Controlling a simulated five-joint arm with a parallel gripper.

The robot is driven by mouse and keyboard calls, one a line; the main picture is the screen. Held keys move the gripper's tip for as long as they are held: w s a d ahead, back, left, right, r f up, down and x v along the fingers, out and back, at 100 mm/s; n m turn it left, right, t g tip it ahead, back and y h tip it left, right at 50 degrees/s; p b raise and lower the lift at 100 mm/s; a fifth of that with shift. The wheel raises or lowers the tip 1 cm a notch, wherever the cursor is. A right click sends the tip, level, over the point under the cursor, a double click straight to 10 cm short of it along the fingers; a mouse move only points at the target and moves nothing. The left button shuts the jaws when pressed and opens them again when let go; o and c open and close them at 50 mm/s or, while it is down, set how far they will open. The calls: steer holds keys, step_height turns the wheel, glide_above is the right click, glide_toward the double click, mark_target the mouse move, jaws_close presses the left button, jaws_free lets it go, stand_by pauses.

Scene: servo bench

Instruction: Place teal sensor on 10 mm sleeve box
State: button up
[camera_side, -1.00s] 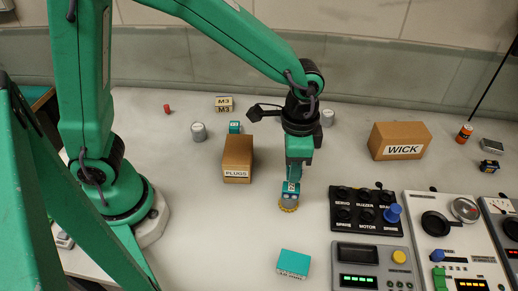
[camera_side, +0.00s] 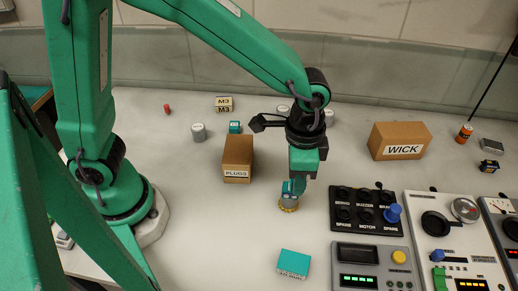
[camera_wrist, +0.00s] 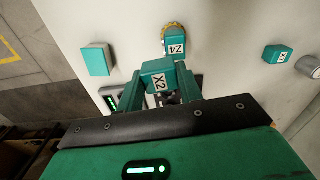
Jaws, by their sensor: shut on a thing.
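A teal block marked X2 (camera_wrist: 157,76) sits between the fingertips of my gripper (camera_wrist: 160,88), which is shut on it. In the side view my gripper (camera_side: 296,184) is low over the bench's middle. A teal-and-grey piece with a gold ring, marked Z4 (camera_wrist: 175,46), stands just beyond the held block; it also shows in the side view (camera_side: 289,201), partly covered by my gripper. The teal sleeve box (camera_side: 293,263) lies nearer the front, apart from my gripper; its lettering is hard to read. It appears left in the wrist view (camera_wrist: 97,59).
A PLUGS box (camera_side: 238,158) stands left of my gripper, with a teal block marked X1 (camera_side: 235,127) behind it. Control panels (camera_side: 367,210) fill the right front. A WICK box (camera_side: 399,141) stands at the back right.

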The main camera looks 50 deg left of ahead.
steer(key=m, duration=0.1)
glide_toward(294, 262)
steer(key=shift+f, duration=3.1)
steer(key=shift+f, duration=0.15)
steer(key=o, duration=1)
step_height(294, 262, up, 12)
steer(key=shift+r, duration=0.2)
